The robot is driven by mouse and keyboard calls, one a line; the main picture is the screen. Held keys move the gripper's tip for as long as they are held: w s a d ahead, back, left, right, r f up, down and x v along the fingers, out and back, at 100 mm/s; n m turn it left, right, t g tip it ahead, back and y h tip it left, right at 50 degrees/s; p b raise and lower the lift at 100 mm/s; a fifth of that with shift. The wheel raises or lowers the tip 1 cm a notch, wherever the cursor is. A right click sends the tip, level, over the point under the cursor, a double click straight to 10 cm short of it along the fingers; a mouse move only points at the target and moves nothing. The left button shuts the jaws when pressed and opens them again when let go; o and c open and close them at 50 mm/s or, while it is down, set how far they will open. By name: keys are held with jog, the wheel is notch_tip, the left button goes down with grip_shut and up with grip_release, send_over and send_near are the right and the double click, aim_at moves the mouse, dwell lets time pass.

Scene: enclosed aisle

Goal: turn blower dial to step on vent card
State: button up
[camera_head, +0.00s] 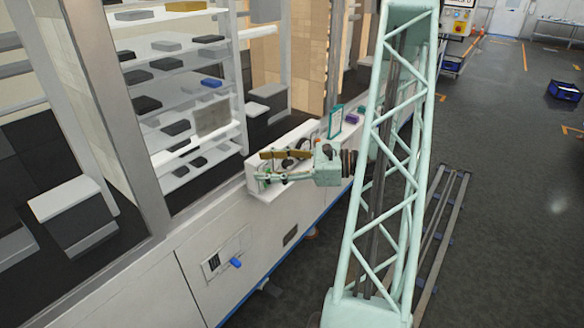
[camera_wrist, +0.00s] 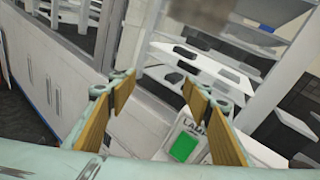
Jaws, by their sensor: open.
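My gripper (camera_head: 264,167) is open above the white ledge on the front of the cabinet, its two fingers pointing left. In the wrist view the tan-padded fingers of my gripper (camera_wrist: 158,88) stand apart with nothing held between them. Dark round parts (camera_head: 288,163) show on the ledge partly behind the fingers; I cannot tell whether one is the blower dial. A teal-framed card (camera_head: 335,123) stands upright on the ledge behind my wrist; its print is too small to read, so I cannot tell if it is the vent card.
A panel sign with a green square (camera_wrist: 184,147) sits below the right finger in the wrist view. Shelves (camera_head: 170,62) with small boxes stand behind glass.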

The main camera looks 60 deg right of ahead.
jog(key=s+d+f+m+t+h, duration=0.2)
jog(key=s+d+f+m+h, duration=0.3)
jog(key=d, duration=0.4)
jog(key=m+t+h, duration=0.1)
jog(key=m+h, duration=0.2)
jog(key=h, duration=0.1)
send_near(290, 165)
jog(key=s, duration=0.4)
jog(key=shift+s+d+f+b, duration=0.2)
jog(key=shift+s+d+b, duration=0.1)
jog(key=shift+s, duration=0.05)
jog(key=shift+w, duration=0.2)
jog(key=shift+w+d+b, duration=0.1)
jog(key=shift+w+b, duration=0.4)
jog(key=shift+w, duration=2.85)
jog(key=shift+w+d+b, duration=0.15)
jog(key=shift+w+b, duration=0.35)
jog(key=shift+w, duration=2.9)
jog(key=c, duration=0.8)
